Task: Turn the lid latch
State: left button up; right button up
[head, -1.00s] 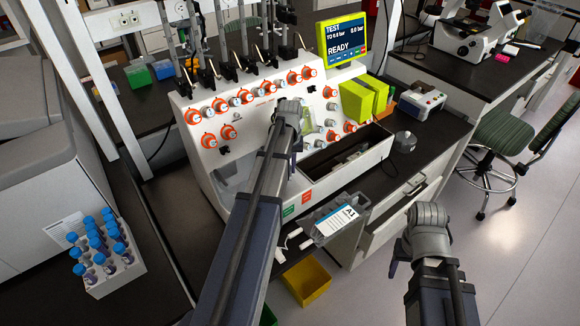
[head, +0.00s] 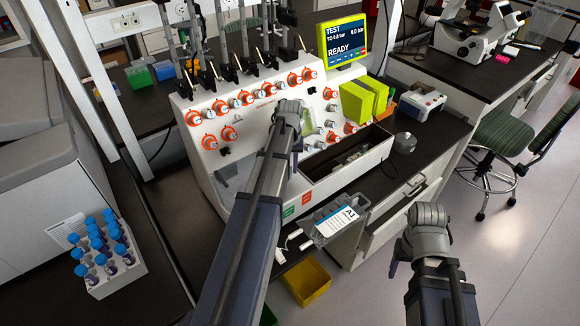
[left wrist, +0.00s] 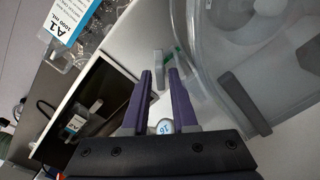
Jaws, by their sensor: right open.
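In the left wrist view, a short grey bar (left wrist: 158,62), which looks like the latch, stands at the edge of a clear lid (left wrist: 225,45) on the white machine. My left gripper (left wrist: 159,76) has its purple fingers on either side of the bar; whether they press on it is unclear. In the head view, my left gripper (head: 298,138) is at the front of the white machine (head: 235,170), and my wrist hides the lid and latch. My right gripper (head: 393,266) hangs empty above the floor at the lower right, its fingers barely showing.
An open bin (head: 350,175) is right of my left gripper. A clear bag labelled A1 (head: 338,222) hangs at the machine's front, above a yellow bin (head: 307,281). A rack of blue-capped tubes (head: 117,272) stands left. A screen (head: 342,42) reads READY.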

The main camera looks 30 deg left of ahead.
pick_arm(q)
notch_tip(320, 180, up, 7)
jog(key=p, duration=0.6)
jog(key=shift+r+p, duration=0.15)
jog(key=shift+p, duration=0.2)
